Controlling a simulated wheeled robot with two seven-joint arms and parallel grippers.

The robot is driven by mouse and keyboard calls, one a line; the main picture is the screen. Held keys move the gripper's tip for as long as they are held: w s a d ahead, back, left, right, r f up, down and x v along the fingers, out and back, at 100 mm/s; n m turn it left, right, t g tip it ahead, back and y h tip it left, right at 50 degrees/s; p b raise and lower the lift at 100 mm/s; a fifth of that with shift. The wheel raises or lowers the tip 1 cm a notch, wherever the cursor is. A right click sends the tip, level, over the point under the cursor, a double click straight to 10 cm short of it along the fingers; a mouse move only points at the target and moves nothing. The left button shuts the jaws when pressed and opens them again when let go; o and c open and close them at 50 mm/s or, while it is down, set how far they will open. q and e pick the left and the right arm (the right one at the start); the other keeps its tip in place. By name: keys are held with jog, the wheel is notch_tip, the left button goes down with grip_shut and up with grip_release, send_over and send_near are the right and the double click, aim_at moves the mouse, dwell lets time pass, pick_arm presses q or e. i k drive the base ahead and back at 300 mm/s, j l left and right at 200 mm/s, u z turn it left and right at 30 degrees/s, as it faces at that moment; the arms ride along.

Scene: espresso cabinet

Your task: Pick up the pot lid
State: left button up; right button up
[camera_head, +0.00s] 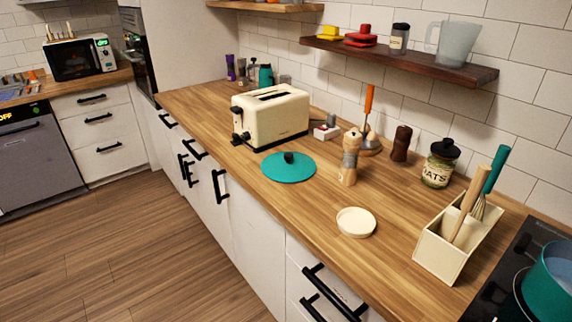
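The pot lid (288,168) is a flat teal disc with a black knob on top. It lies knob up on the wooden counter, in front of the cream toaster and near the counter's front edge. A teal pot (549,284) stands on the black hob at the lower right, cut off by the picture's edge. Neither of my grippers is in view, and nothing hides the lid.
The toaster (270,117) stands just behind the lid. A wooden pepper mill (350,158) stands to its right. A small cream dish (356,222), an oats jar (440,164) and a utensil holder (456,240) are further right. Bare counter lies left of the toaster.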

aim_at(284, 166)
jog(key=z, duration=2.05)
jog(key=k+j, duration=0.1)
jog(key=j, duration=0.75)
jog(key=k+j+z, duration=0.1)
jog(key=j, duration=0.35)
jog(key=k+j, duration=0.15)
jog(key=j, duration=0.25)
jog(key=k+j, duration=0.1)
jog(key=j, duration=0.35)
jog(key=k+j, duration=0.1)
jog(key=j, duration=0.3)
jog(key=k+j+z, duration=0.1)
jog(key=j, duration=0.35)
jog(key=k+j, duration=0.1)
jog(key=j, duration=0.3)
jog(key=i+j, duration=0.1)
jog(key=i, duration=0.35)
